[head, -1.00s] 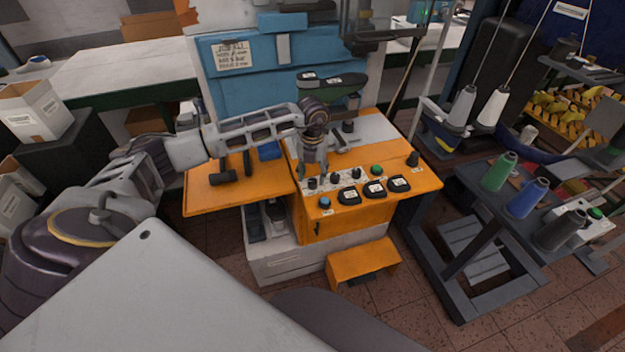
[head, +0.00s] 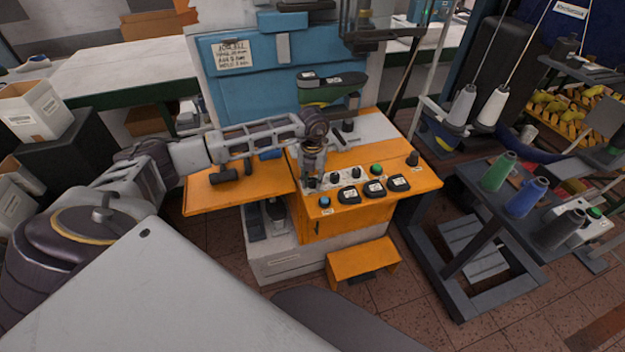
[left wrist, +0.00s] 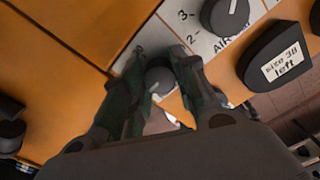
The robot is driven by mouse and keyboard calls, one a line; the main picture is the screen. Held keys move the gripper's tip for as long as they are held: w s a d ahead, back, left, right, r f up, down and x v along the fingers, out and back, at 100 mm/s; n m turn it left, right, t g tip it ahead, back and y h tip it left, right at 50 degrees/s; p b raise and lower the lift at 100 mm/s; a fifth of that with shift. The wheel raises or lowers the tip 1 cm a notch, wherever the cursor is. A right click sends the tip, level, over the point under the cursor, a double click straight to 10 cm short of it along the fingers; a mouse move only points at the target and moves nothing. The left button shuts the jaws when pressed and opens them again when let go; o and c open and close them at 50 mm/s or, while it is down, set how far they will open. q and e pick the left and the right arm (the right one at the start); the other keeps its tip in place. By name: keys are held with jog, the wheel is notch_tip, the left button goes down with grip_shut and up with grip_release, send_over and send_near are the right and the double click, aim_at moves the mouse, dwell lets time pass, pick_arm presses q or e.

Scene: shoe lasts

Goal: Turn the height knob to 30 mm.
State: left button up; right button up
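An orange machine has a pale control strip with a row of small dark knobs. My left gripper (head: 313,178) points down at the leftmost knob (head: 312,184). In the left wrist view the fingers of my left gripper (left wrist: 163,72) lie on both sides of this dark round knob (left wrist: 159,79) and appear to touch it. A white pointer line shows on its top. Its label and much of its scale are hidden by the fingers. A neighbouring knob (left wrist: 226,14), with numbers and lettering starting "AIR" beside it, sits clear of the gripper. My right gripper is not in view.
Several black pads, one labelled "size 38 left" (left wrist: 284,60), line the panel's front near a blue button (head: 325,201). A green button (head: 377,170) and a taller black knob (head: 413,158) are to the right. A green shoe last (head: 325,92) sits above the panel.

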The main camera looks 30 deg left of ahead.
pick_arm(q)
jog(key=shift+c, duration=0.7)
